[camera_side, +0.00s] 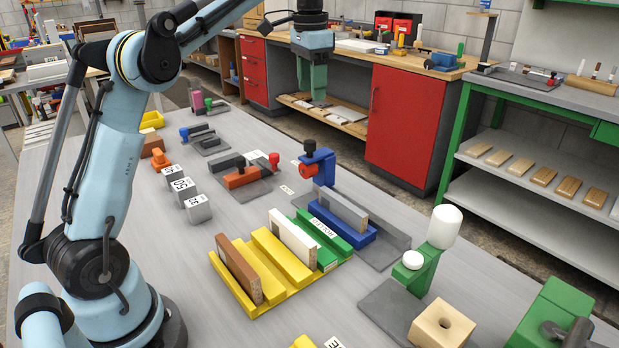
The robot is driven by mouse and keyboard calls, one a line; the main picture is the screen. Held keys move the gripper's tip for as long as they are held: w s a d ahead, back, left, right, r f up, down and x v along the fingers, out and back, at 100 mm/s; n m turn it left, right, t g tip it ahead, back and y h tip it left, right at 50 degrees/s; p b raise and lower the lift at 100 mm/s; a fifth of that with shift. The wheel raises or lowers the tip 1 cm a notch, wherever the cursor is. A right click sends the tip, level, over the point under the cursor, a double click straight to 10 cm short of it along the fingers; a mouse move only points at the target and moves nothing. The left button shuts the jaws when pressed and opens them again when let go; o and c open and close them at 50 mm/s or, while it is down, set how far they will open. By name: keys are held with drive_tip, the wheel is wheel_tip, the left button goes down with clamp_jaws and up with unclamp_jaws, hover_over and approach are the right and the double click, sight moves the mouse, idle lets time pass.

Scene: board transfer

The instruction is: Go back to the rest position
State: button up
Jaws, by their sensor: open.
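My gripper (312,96) hangs from my light-blue arm at the top middle, with its green fingers pointing down. It is open and holds nothing. It is high above the grey table (345,305), apart from the boards. A brown board (239,268) stands in the left part of the yellow rack (284,257). A white board (293,238) stands at that rack's right side, beside a green block (323,235). A grey board (342,209) stands in the blue fixture (325,222) to the right.
Grey weight blocks (184,193), an orange clamp (246,175) and a blue post with a red knob (317,165) stand farther back. A green stand with white knobs (426,257) and a wooden block with a hole (441,325) are at front right.

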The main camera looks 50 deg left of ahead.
drive_tip(key=s+d+f+n+t, duration=0.1)
drive_tip(key=s+d+f+t, duration=0.2)
drive_tip(key=s+d+f, duration=0.3)
drive_tip(key=s+d+f+n+t, duration=0.1)
drive_tip(key=s+d+f+t, duration=0.2)
drive_tip(key=s+d+f, duration=0.4)
drive_tip(key=s+f, duration=0.1)
drive_tip(key=s, duration=0.3)
drive_tip(key=shift+s+d+n+t, duration=0.2)
drive_tip(key=shift+s+n+t, duration=0.1)
drive_tip(key=shift+n, duration=0.1)
